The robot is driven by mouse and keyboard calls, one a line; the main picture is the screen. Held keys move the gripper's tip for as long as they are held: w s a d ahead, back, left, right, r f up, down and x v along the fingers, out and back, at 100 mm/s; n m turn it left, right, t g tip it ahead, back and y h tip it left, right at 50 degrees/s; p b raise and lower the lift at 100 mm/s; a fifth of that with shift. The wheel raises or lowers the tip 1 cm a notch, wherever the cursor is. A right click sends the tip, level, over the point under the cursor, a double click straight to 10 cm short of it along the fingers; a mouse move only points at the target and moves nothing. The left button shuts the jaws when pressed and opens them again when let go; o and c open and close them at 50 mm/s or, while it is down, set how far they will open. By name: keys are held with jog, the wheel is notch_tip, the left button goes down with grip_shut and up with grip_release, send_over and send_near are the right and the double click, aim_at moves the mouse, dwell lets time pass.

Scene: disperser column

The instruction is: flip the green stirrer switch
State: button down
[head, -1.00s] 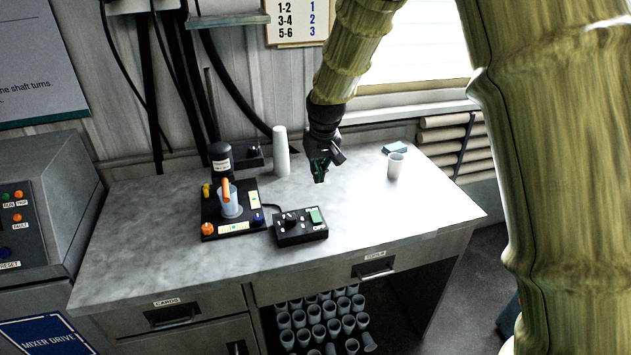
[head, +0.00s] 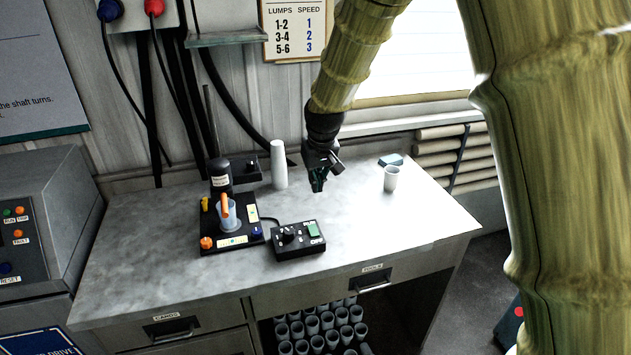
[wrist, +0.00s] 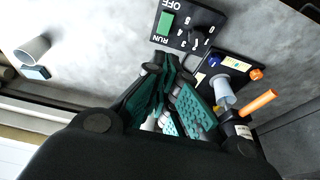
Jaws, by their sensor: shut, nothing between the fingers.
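The green stirrer switch (head: 313,230) is on the right part of a small black control box (head: 299,250) on the bench. In the wrist view the green switch (wrist: 166,24) sits by the words RUN and OFF, at the upper middle. A dark knob (head: 288,235) with numbers around it is on the same box. My gripper (head: 317,187) hangs above the bench, behind and above the box, apart from it. Its green-padded fingers (wrist: 163,100) show in the wrist view, shut and empty.
A white cup stack (head: 278,165) stands behind. The bench's right front is clear.

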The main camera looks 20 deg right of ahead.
jog(key=s+b+v, duration=0.1)
jog(key=b+v, duration=0.1)
jog(key=v, duration=0.9)
jog(key=shift+b, duration=0.35)
jog(key=shift+s+r, duration=0.1)
jog(key=shift+r, duration=0.05)
jog(key=s+d+f+g, duration=0.1)
jog(key=s+f, duration=0.3)
jog(key=f, duration=0.8)
jog(key=s+f, duration=0.4)
jog(key=f, duration=0.8)
jog(key=s+d+f+g, duration=0.1)
jog(key=s+f, duration=0.3)
jog(key=f, duration=0.8)
jog(key=s+f, duration=0.6)
jog(key=s, duration=0.4)
jog(key=s+f+g+b, duration=0.1)
jog(key=s+f, duration=0.6)
jog(key=s, duration=0.4)
jog(key=s+f, duration=0.6)
jog(key=s, duration=0.4)
jog(key=shift+s+d+f+m, duration=0.2)
jog(key=shift+s+d+m, duration=0.05)
jog(key=shift+d+m, duration=0.2)
